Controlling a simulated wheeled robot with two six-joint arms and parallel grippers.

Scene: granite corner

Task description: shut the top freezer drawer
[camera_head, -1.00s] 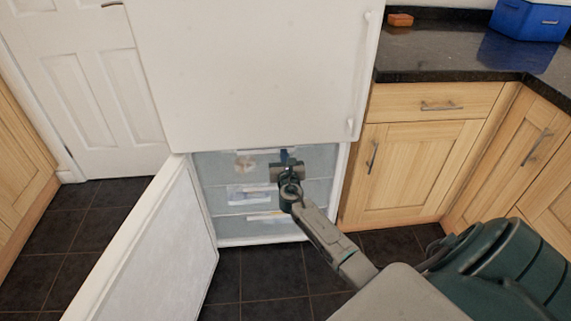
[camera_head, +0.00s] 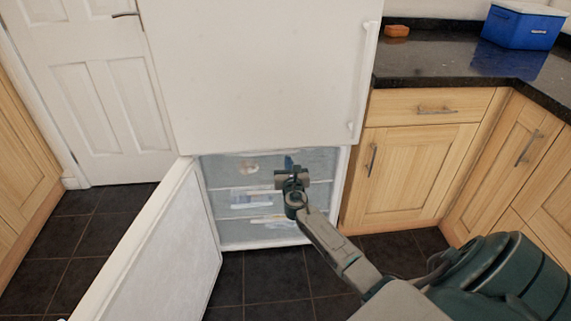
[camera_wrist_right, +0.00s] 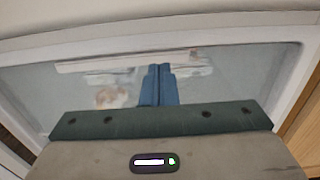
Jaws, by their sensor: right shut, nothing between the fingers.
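The top freezer drawer (camera_head: 225,171) is the uppermost clear-fronted drawer in the lower compartment of the white fridge-freezer. It looks roughly in line with the drawers below, but I cannot tell if it sits fully in. Its front also shows in the right wrist view (camera_wrist_right: 215,92), with a pale food item behind it. My right gripper (camera_head: 289,160) is in front of this drawer, with its blue fingers (camera_wrist_right: 159,72) together and empty, pointing at the upper front. I cannot tell whether they touch it. It hides part of the drawer. My left gripper is not in view.
The freezer door (camera_head: 165,250) stands open to the left. Two lower drawers (camera_head: 250,200) sit below the top one. The upper fridge door (camera_head: 260,75) is shut above. Wooden cupboards (camera_head: 415,165) stand close on the right. Dark tiled floor (camera_head: 265,280) is clear in front.

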